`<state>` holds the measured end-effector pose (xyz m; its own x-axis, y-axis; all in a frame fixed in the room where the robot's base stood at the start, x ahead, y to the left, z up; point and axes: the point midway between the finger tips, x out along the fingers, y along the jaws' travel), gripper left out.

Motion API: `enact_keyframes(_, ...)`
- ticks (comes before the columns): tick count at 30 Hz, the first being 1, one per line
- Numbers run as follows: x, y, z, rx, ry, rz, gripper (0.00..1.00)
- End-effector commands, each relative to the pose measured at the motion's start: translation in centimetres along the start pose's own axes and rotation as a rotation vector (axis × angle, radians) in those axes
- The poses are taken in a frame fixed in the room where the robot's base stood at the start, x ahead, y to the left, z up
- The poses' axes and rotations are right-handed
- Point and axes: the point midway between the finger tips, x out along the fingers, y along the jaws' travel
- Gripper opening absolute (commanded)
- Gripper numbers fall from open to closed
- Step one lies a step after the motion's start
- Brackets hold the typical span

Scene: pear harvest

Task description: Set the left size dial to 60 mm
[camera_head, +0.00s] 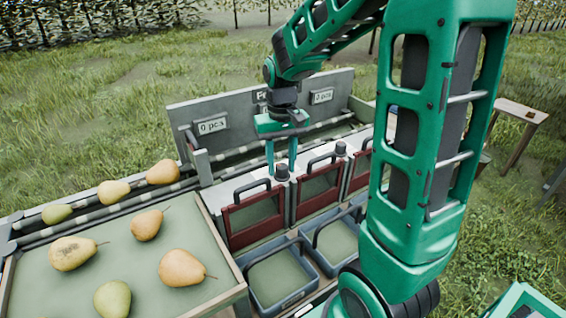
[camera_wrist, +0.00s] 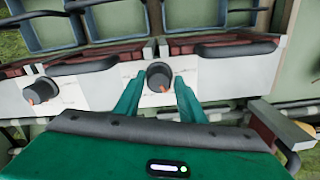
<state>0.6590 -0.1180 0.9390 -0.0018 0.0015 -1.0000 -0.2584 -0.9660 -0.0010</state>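The left size dial (camera_head: 282,174) is a dark round knob on the pale sorter top, above the left red-brown gate. In the wrist view this dial (camera_wrist: 159,77) shows between my fingertips, with an orange pointer mark toward the lower edge; the scale print is too small to read. My gripper (camera_head: 281,168) points down over the dial, open, one finger on each side. The gripper in the wrist view (camera_wrist: 159,88) shows gaps between fingers and knob; I cannot tell whether the tips reach its height. The other dial (camera_head: 341,149) also shows at left in the wrist view (camera_wrist: 38,90).
Red-brown gates (camera_head: 254,213) with dark handles stand close in front of the dials. Grey-blue crates (camera_head: 280,306) sit below them. A board with "0 pcs" signs (camera_head: 211,126) rises behind. Several pears lie on the tray (camera_head: 215,303) and conveyor (camera_head: 87,216) at left.

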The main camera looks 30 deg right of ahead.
Motion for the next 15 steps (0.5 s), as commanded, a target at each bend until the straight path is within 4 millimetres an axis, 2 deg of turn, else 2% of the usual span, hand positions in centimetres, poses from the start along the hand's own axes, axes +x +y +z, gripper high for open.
enact_keyframes(4, -0.6, 0.1, -0.1, 0.002, 0.002, 0.000, 0.36)
enact_keyframes(7, -1.8, 0.1, -0.1, 0.002, 0.003, 0.000, 0.36)
enact_keyframes(15, -6.9, 0.0, -0.2, 0.000, 0.004, 0.000, 0.36)
